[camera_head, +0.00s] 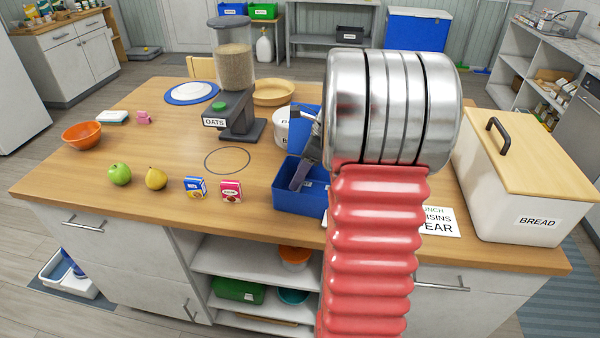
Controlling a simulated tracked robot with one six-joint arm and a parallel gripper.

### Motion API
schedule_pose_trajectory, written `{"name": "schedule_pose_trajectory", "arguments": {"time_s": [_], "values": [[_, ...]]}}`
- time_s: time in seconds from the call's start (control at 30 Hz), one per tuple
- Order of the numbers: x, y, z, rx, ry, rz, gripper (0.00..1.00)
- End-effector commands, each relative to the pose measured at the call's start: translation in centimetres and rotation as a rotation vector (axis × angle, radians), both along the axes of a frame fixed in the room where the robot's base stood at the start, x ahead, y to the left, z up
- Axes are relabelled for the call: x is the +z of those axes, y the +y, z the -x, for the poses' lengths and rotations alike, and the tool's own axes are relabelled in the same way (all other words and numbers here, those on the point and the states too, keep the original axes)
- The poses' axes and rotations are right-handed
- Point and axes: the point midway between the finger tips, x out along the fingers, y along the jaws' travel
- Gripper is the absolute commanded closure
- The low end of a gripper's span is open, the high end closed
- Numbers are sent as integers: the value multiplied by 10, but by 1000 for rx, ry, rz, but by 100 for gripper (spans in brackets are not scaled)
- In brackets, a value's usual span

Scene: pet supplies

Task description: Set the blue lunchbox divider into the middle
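The blue lunchbox (300,203) stands open on the wooden counter, right of the middle and partly behind my arm. Its raised blue lid (303,122) shows behind my gripper. My gripper (301,177) points down at the lunchbox, with a dark grey finger over or inside its opening. My own arm hides the rest of the gripper and the right part of the lunchbox. I cannot make out the divider as a separate piece, nor whether the gripper holds it.
Small blue and red boxes (231,191), a pear (156,178) and an apple (119,174) lie left of the lunchbox. The oats dispenser (236,104) and a white canister (283,128) stand behind. A bread bin (520,190) and a printed card (440,222) are at right.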

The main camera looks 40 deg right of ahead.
Motion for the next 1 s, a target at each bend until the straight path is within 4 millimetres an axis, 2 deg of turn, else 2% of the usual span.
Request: {"name": "schedule_pose_trajectory", "arguments": {"time_s": [0.1, 0.83, 1.0], "values": [[0, 0, 0, 0, 0, 0, 48], [1, -1, 1, -1, 0, 0, 99], [1, -1, 1, -1, 0, 0, 100]]}}
